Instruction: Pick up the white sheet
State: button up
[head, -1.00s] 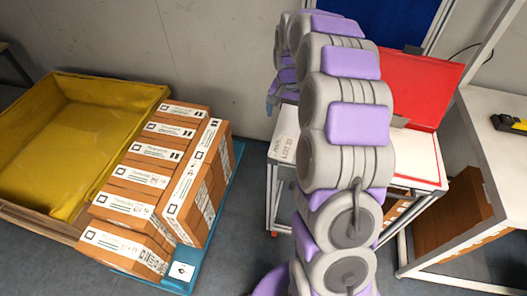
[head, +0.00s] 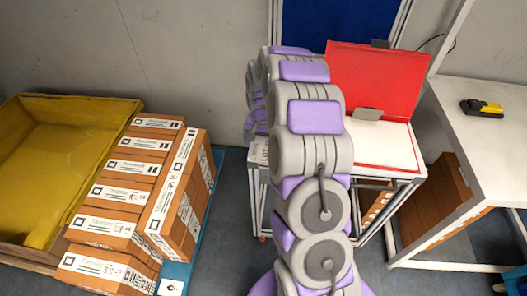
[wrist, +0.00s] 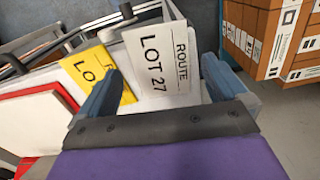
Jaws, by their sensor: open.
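The white sheet (wrist: 153,52) is printed "LOT 27 ROUTE". In the wrist view it lies between the blue fingers of my gripper (wrist: 160,70), which are open, one to each side. I cannot tell whether they touch it. A yellow sheet (wrist: 88,66) marked "LO..." lies just left of it, partly hidden by the left finger. In the head view only a small part of the white sheet (head: 259,151) shows at the cart's left end, beside my arm. My arm covers much of the cart there.
The cart (head: 404,178) carries a red-edged white panel with a red board (head: 375,80) standing behind. Boxes (head: 140,190) are stacked on a blue pallet at left, beside a yellow bin (head: 60,160). A white table (head: 475,130) with a yellow-black device (head: 482,108) stands at right.

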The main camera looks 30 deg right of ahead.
aim_at(262, 156)
jog(key=f, duration=0.3)
jog(key=shift+s+a+f+b, duration=0.15)
jog(key=shift+s+f+b, duration=0.2)
jog(key=shift+s+b, duration=0.05)
jog(key=shift+w+f, duration=0.1)
jog(key=shift+f, duration=0.4)
jog(key=shift+c, duration=0.2)
jog(key=c, duration=0.8)
jog(key=shift+r, duration=0.1)
